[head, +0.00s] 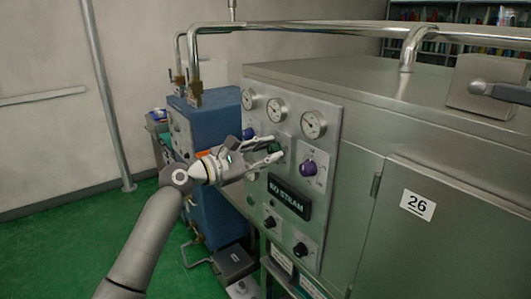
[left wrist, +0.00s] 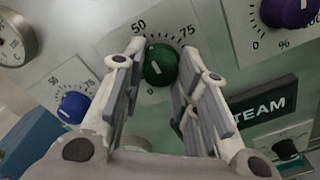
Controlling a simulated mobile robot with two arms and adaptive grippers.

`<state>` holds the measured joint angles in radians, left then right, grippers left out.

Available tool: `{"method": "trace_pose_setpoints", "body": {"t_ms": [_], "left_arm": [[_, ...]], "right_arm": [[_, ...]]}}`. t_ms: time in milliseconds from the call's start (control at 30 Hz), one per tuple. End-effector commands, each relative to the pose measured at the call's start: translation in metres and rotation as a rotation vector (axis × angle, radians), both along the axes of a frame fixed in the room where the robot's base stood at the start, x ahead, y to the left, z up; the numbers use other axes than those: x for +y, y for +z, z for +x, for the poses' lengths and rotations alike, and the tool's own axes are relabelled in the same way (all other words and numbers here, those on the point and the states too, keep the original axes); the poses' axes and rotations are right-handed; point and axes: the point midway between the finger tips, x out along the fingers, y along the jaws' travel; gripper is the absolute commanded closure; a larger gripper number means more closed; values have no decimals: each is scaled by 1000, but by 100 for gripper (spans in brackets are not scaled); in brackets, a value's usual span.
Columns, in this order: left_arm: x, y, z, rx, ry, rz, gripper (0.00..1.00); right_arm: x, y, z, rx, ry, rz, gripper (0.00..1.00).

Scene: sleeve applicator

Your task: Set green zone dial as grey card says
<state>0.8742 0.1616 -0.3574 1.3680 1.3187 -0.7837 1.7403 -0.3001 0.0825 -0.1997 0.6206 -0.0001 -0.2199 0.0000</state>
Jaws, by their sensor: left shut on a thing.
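The green dial (left wrist: 160,66) sits on the steel control panel between the fingers of my left gripper (left wrist: 162,60), which is shut on it. Part of its printed scale shows in the left wrist view, with 50 at the upper left and 75 at the upper right; the fingers hide other parts. I cannot read its setting surely. In the head view my left gripper (head: 276,152) reaches the panel from the left and mostly covers the green dial (head: 275,147). I cannot make out a grey card. My right gripper is not in view.
A purple dial (head: 308,168) is to the right and a blue dial (left wrist: 73,107) to the left. Three gauges (head: 313,124) are above. A dark sign (head: 289,197) reading "NO STEAM" and small black knobs (head: 300,249) are below. A pipe (head: 300,28) runs overhead.

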Motion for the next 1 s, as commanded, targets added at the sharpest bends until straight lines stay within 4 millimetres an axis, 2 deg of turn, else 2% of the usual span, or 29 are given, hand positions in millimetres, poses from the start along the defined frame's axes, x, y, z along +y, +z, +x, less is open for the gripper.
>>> {"method": "trace_pose_setpoints", "body": {"t_ms": [267,1000], "left_arm": [[0,-1,0,-126,-1,91,95],[-1,-3,0,-678,-1,494,96]], "right_arm": [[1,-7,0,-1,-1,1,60],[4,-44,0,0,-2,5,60]]}}
